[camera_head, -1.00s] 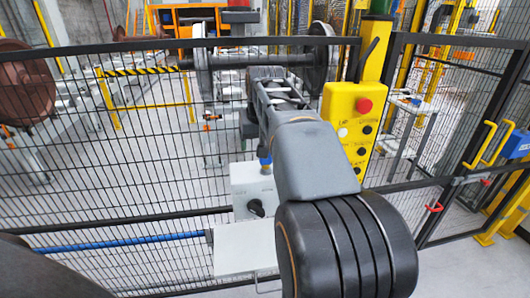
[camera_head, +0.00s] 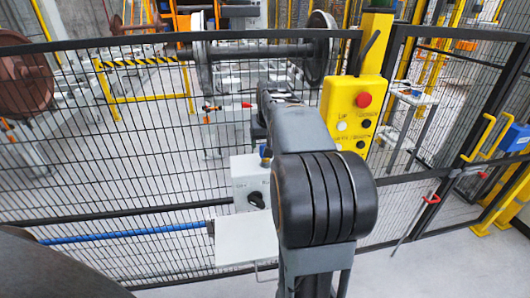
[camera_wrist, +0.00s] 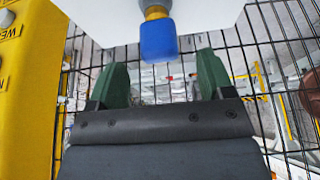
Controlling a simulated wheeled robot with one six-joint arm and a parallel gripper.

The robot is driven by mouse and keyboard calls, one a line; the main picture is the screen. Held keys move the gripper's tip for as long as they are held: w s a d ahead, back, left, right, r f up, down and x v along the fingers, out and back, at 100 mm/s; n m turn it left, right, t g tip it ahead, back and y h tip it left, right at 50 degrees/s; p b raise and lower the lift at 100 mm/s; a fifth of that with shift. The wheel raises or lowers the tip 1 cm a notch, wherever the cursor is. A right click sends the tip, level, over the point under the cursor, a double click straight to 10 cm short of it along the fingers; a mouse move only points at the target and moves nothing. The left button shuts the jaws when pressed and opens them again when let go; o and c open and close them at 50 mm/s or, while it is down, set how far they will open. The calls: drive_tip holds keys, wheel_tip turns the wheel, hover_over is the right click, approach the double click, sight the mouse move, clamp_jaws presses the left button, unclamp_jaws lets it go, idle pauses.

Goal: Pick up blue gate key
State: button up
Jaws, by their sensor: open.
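The blue gate key (camera_wrist: 157,41) shows at the top of the wrist view, with a brass-coloured collar and a grey lock piece at its far end. My gripper (camera_wrist: 160,72) is open, with one green finger on either side of the key's line. The key's near end reaches toward the gap between the fingertips, and clear space shows on both sides. I cannot tell whether it is fully between the fingers. In the head view my arm hides the gripper and most of the key beside the white switch box (camera_head: 243,176).
A black mesh fence (camera_head: 130,150) stands in front. A yellow button panel (camera_head: 352,105) with a red button is right of my arm; its edge also fills the wrist view's left. A white plate (camera_head: 235,245) sits below the switch box. A wheelset (camera_head: 260,50) stands behind the fence.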

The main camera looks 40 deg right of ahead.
drive_tip(key=shift+p+x, duration=0.3)
drive_tip(key=shift+x, duration=1.65)
drive_tip(key=c, duration=1)
